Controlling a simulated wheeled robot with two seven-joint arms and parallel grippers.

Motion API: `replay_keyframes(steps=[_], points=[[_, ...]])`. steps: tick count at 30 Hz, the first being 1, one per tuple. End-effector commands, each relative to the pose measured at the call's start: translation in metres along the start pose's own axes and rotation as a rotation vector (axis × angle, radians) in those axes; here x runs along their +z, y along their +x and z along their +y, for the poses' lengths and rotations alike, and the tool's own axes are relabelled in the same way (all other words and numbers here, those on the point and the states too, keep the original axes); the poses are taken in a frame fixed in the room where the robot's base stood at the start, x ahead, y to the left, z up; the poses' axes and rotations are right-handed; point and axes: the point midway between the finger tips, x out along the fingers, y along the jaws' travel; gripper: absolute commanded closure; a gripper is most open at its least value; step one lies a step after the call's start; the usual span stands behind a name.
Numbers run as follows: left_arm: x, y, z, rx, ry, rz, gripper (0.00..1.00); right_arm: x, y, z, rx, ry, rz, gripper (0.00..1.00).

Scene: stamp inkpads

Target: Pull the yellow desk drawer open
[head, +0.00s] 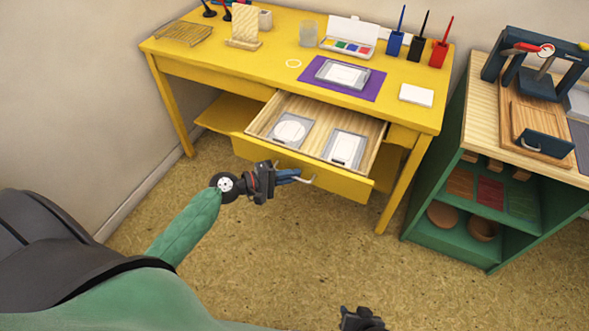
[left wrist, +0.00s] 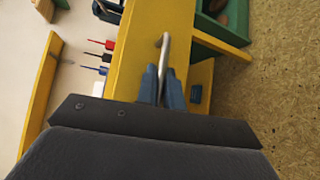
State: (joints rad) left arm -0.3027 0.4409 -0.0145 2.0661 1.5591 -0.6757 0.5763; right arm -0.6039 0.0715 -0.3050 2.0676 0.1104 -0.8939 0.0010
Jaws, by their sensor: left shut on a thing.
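The yellow desk (head: 205,63) stands against the wall. Its drawer (head: 340,184) is pulled out toward me, and its pale wooden inside shows. Two grey-framed inkpads with pale tops lie in it, one at left (head: 292,130) and one at right (head: 345,149). A metal handle (head: 309,182) is on the drawer front. My left gripper (head: 297,177) is shut on the handle; in the left wrist view, its blue fingers hold the metal bar (left wrist: 165,55). My right gripper (head: 360,318) is low at the bottom edge, away from the desk; its fingers are not clear.
On the desk are a purple mat (head: 367,91) with another inkpad (head: 342,74), a paint box (head: 349,37), several brush cups and a white block (head: 416,95). A green shelf (head: 440,194) stands at right. The floor before the drawer is clear.

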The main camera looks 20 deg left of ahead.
Motion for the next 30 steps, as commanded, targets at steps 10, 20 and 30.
replay_keyframes(steps=[10,20,30], points=[[0.001,-0.002,0.0,0.0,0.001,0.001,1.0,0.001,0.001,0.0,0.0,0.0,-0.001,0.64],[0.001,-0.002,0.0,0.0,0.001,0.001,0.82,0.001,0.001,0.001,0.001,0.0,-0.001,0.64],[0.001,-0.028,-0.003,-0.002,0.001,0.001,0.82,0.009,0.017,0.005,0.005,0.0,0.02,0.64]])
